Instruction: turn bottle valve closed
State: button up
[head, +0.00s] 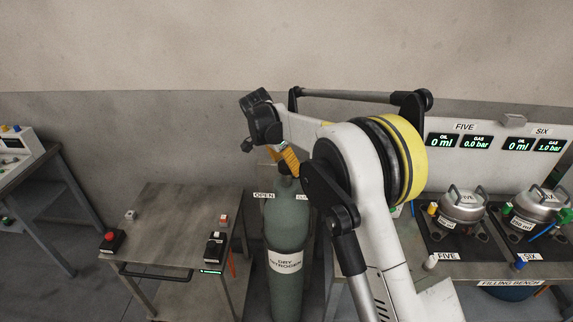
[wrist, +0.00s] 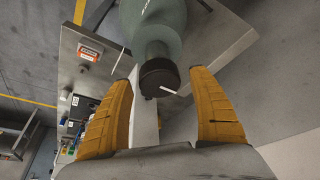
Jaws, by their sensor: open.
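The grey-green gas bottle (head: 284,222), labelled "DRY NITROGEN", stands upright between the table and the bench. Its top end also shows in the wrist view (wrist: 153,22). The dark round bottle valve (wrist: 157,76), with a white pointer mark directed to the right, sits on the bottle's neck. My gripper (wrist: 163,74) is open, its orange fingers on either side of the valve with a gap visible on each side. In the head view my gripper (head: 289,160) is just above the bottle's top, and the valve is mostly hidden there.
An "OPEN" sign (head: 264,195) is beside the bottle's top; a second sign to its right is partly covered. A metal table (head: 172,232) with a red button (head: 112,236) stands at left.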

jog(key=v, duration=1.2)
jog(key=s+d+n+t+y+b, duration=0.15)
jog(key=s+d+n+b, duration=0.45)
jog(key=s+d, duration=1.05)
jog(key=s+d+f+n+t+y+b, duration=0.1)
jog(key=s+d+f+b, duration=0.2)
jog(key=s+f, duration=0.4)
jog(key=s+d+f+n+t+b, duration=0.1)
jog(key=s+d+f+n+b, duration=0.1)
jog(key=s+d+f+b, duration=0.2)
jog(key=s+d+f, duration=0.1)
jog(key=s+f, duration=0.2)
jog(key=s, duration=0.5)
jog(key=shift+s+d+f+n+t+y, duration=0.15)
jog(key=shift+d+f+n+t+y, duration=0.1)
jog(key=shift+n+t+y, duration=0.1)
